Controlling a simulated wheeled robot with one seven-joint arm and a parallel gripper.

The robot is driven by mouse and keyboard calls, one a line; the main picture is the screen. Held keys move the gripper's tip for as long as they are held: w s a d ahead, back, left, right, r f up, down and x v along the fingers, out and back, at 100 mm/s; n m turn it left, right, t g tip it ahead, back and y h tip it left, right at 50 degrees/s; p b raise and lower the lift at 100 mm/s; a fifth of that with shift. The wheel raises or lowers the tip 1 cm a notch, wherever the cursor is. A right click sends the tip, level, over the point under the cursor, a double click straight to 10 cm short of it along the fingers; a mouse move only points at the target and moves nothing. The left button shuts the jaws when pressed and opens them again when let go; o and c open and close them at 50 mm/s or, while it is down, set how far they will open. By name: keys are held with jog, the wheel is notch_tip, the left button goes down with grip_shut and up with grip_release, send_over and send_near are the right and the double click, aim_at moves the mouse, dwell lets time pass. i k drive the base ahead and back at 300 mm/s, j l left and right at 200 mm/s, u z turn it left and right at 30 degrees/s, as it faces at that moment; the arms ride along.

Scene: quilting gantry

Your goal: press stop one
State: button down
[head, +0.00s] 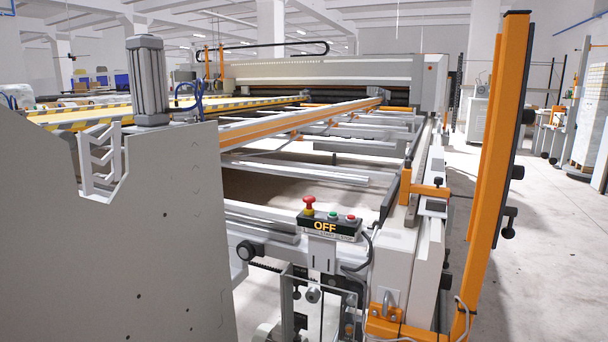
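A small control box (331,231) is mounted on the front end of the gantry, near the picture's centre, with a sign on its face reading "OFF". On its top left stands a red mushroom-head button (309,203) on a yellow collar. A small green button (334,215) sits in the middle and a small red button (350,217) at the right. No readable label shows which of them is stop one. My gripper is not in view.
A large grey metal plate (120,230) fills the left foreground. A tall orange post (497,170) stands right of the box, with an orange bracket (425,189) beside it. Open grey floor (540,250) lies at the right. The gantry (330,75) stretches far back.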

aim_at(309, 200)
jog(key=i+j+z, duration=0.1)
jog(key=i+j, duration=0.15)
jog(key=i+j+z, duration=0.15)
jog(key=j, duration=0.25)
jog(key=i+j+z, duration=0.1)
jog(key=i+j, duration=0.2)
jog(key=j, duration=0.1)
